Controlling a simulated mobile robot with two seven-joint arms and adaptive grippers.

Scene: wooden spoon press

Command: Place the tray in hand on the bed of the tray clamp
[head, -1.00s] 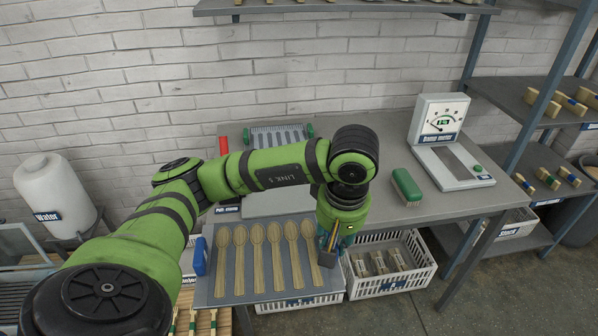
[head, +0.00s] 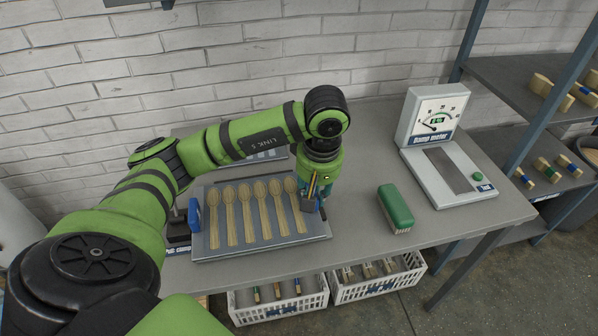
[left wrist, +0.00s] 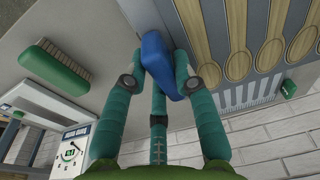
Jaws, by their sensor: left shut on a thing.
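The grey tray (head: 222,254) carries several wooden spoons (head: 262,212) in a row, and it appears level over the left part of the bench. A blue handle (head: 194,215) shows at its left end. My left gripper (head: 313,200) is at its right end; in the left wrist view my gripper (left wrist: 158,68) is shut on the other blue handle (left wrist: 157,54). A ribbed grey fixture with a green knob (left wrist: 288,89), perhaps part of the tray clamp, lies behind the tray. My arm and the tray hide most of it in the head view, including any bed. My right gripper is not in view.
A green brush (head: 396,205) lies on the bench (head: 360,160) right of the tray. A damp meter (head: 432,125) stands further right. White crates (head: 378,288) sit below the front edge. Shelves (head: 510,85) stand at the right. The bench between gripper and brush is clear.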

